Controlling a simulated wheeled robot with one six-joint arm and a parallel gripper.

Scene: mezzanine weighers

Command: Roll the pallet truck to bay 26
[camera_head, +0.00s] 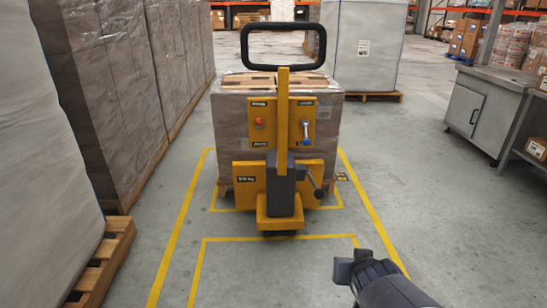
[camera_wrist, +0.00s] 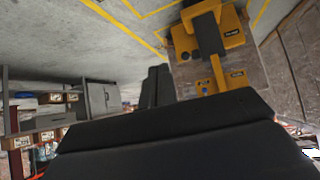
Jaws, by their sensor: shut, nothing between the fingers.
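The yellow pallet truck (camera_head: 267,175) stands straight ahead in the head view, with a wrapped load (camera_head: 228,130) on a pallet behind its panel. Its black loop handle (camera_head: 283,67) is at the top. A red button and a blue-grey lever are on the panel, and a crank is low on the right. My gripper (camera_head: 345,268) is low right, shut, empty and apart from the truck. The wrist view shows the truck (camera_wrist: 212,45) inverted.
Tall wrapped stacks (camera_head: 105,80) line the left side, with a wooden pallet edge (camera_head: 100,265) close by. A white wrapped load (camera_head: 367,50) stands behind. A grey cabinet bench (camera_head: 490,105) is on the right. Bare floor lies between bench and truck.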

